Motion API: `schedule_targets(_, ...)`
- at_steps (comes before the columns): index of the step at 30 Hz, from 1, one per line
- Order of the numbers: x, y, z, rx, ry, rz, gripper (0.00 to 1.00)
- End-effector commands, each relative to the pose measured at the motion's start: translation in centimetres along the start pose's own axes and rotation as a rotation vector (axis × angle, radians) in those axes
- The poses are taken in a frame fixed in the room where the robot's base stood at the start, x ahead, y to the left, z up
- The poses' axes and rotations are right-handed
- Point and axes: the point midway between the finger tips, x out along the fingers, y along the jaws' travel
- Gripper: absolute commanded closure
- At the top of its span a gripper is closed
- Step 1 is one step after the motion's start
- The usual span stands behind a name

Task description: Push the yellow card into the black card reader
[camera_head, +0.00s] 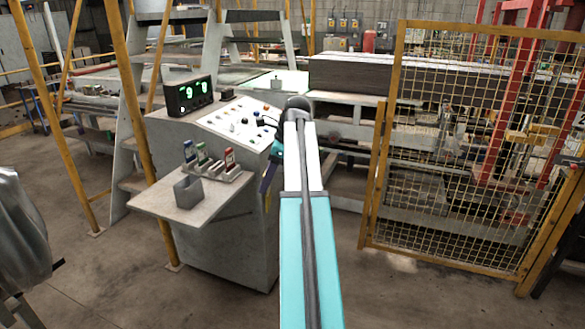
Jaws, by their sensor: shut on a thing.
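My turquoise and white arm reaches up the middle of the view to a dark joint beside the grey console (225,225). A black box (190,95) with green lit digits stands on the console's top left.
The console has a sloped panel with buttons (238,123). Its front shelf (160,199) carries a grey open box (188,193) and a rack (222,174) with several upright coloured pieces. A yellow mesh gate (450,150) stands at the right. The floor in front is clear.

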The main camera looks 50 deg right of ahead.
Motion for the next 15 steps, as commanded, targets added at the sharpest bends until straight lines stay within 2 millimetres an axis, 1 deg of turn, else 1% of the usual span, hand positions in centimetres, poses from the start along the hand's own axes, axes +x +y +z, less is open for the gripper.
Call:
schedule_targets(1,1.9,0.8,1.2,-0.027,0.0,0.012,0.68)
schedule_targets(8,8.6,3.9,6.1,-0.141,0.0,0.061,0.68)
schedule_targets(11,11.5,5.6,8.1,-0.195,0.0,0.083,0.68)
schedule_targets(15,15.5,8.3,10.6,-0.277,0.001,0.118,0.68)
